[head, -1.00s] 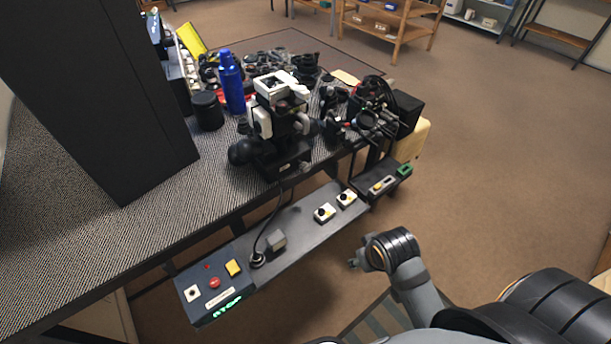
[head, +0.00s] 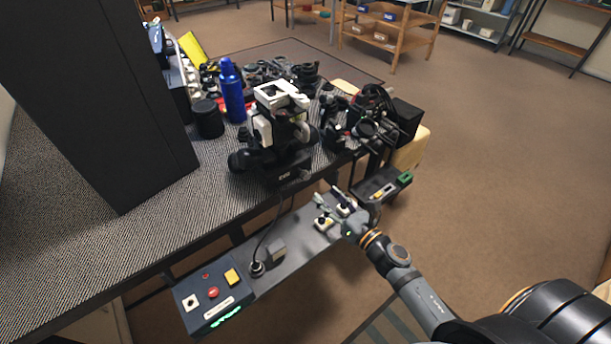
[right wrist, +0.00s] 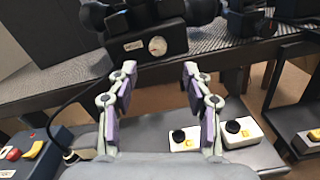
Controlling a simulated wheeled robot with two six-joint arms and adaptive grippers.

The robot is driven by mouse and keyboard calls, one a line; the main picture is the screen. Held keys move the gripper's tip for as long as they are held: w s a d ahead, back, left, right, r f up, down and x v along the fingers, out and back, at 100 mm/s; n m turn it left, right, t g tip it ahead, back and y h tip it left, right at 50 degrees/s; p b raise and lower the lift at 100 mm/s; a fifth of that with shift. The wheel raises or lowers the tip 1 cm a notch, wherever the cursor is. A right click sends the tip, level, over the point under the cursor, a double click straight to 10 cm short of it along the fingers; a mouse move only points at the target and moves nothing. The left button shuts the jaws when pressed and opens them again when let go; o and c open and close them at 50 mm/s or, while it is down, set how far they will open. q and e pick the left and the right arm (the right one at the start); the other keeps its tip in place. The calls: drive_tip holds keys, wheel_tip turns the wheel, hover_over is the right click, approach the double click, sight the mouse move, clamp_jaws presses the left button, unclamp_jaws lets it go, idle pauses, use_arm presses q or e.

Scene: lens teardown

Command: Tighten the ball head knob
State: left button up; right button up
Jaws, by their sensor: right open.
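A black and white device (head: 280,125) on a black base stands at the table's front edge in the head view. A round black part (head: 240,160) sticks out at its left. In the right wrist view, the base's front (right wrist: 135,48) carries a pale label and a round silver dial (right wrist: 157,46). I cannot tell which part is the ball head knob. My right gripper (head: 330,196) is open and empty, in front of the base and above the grey shelf. In the right wrist view its fingers (right wrist: 160,72) point towards the base, apart from it. My left gripper is out of view.
Two white boxes with black knobs (right wrist: 185,139) sit on the grey shelf (head: 300,232), close to my right gripper. A control box (head: 212,295) is at the shelf's left end. A blue bottle (head: 232,92) and a black rig (head: 368,125) flank the device.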

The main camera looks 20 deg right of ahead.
sight(307, 178)
drive_tip(key=p+x, duration=0.3)
drive_tip(key=x, duration=0.6)
drive_tip(key=shift+w+a, duration=0.15)
drive_tip(key=shift+a, duration=0.05)
drive_tip(key=shift+w+a+p, duration=0.25)
drive_tip(key=shift+w+p, duration=0.05)
drive_tip(key=shift+w, duration=0.2)
clamp_jaws()
